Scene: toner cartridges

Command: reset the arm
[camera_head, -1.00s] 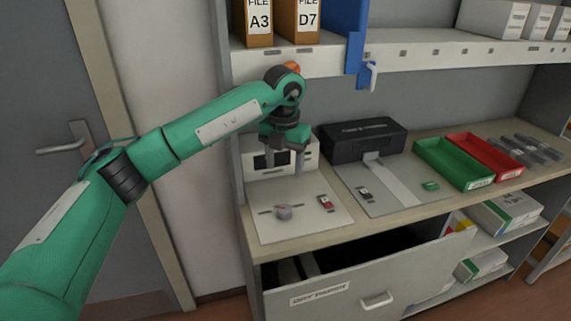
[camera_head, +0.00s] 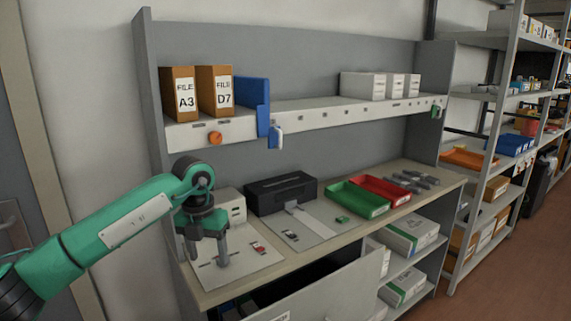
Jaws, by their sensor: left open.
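My left arm comes in from the left, with its green links bent down at a dark wrist. My left gripper (camera_head: 207,252) points down with its two grey fingers apart and nothing between them. It shows in front of the white plate (camera_head: 262,262) on the counter; how high it is above the plate is hard to tell. A small red and dark piece (camera_head: 258,247) lies on this plate, right of the fingers. The gripper hides part of the plate and of the pale device (camera_head: 232,205) behind it. My right gripper is not in view.
A black printer-like box (camera_head: 281,191) stands on the counter. Right of it are a green tray (camera_head: 357,201), a red tray (camera_head: 383,190) and several dark cartridges (camera_head: 414,180). Below, a drawer (camera_head: 340,292) stands open. A shelf (camera_head: 340,116) with files (camera_head: 215,91) runs above.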

